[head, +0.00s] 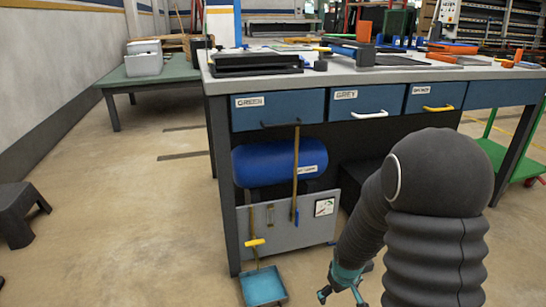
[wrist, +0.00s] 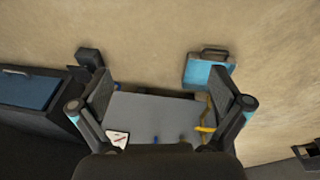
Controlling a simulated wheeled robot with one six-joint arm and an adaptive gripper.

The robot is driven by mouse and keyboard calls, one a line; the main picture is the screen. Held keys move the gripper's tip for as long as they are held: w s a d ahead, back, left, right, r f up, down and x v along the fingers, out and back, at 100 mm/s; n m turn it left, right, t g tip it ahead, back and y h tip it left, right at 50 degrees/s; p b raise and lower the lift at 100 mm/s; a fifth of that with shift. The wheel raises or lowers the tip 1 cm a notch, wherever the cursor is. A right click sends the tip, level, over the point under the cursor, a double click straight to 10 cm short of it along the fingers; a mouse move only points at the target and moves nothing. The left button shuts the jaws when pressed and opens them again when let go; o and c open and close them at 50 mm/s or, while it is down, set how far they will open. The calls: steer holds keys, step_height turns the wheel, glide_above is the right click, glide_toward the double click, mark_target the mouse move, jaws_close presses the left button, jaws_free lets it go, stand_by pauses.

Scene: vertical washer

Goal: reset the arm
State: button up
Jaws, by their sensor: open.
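My gripper (head: 341,292) is low in front of the workbench, at the bottom of the head view, with my dark ribbed arm at the right. In the wrist view my gripper (wrist: 160,108) shows two fingers spread apart with nothing between them. Beyond the fingers lies the grey panel (wrist: 160,112) under the bench, which also shows in the head view (head: 287,240). A blue dustpan (head: 263,287) stands on the floor left of my gripper; it also shows in the wrist view (wrist: 196,72).
The workbench (head: 300,78) has blue drawers with handles, one labelled GREEN (head: 275,108) and one GREY (head: 350,100). A blue tank (head: 270,163) sits beneath. A dark stool (head: 18,215) stands far left and a green cart (head: 500,160) at right.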

steer(key=s+a+r+m+t+p, duration=0.1)
steer(key=s+r+p, duration=0.1)
steer(key=s+r, duration=0.5)
steer(key=s+a+r+m+t+p, duration=0.1)
steer(key=s+r, duration=0.6)
steer(key=r, duration=1)
steer(key=s+a+r+m+t+p, duration=0.1)
steer(key=s+r+p, duration=0.4)
steer(key=r, duration=0.7)
steer(key=shift+s+r+m, duration=0.4)
steer(key=shift+s+m, duration=0.3)
steer(key=shift+s, duration=0.25)
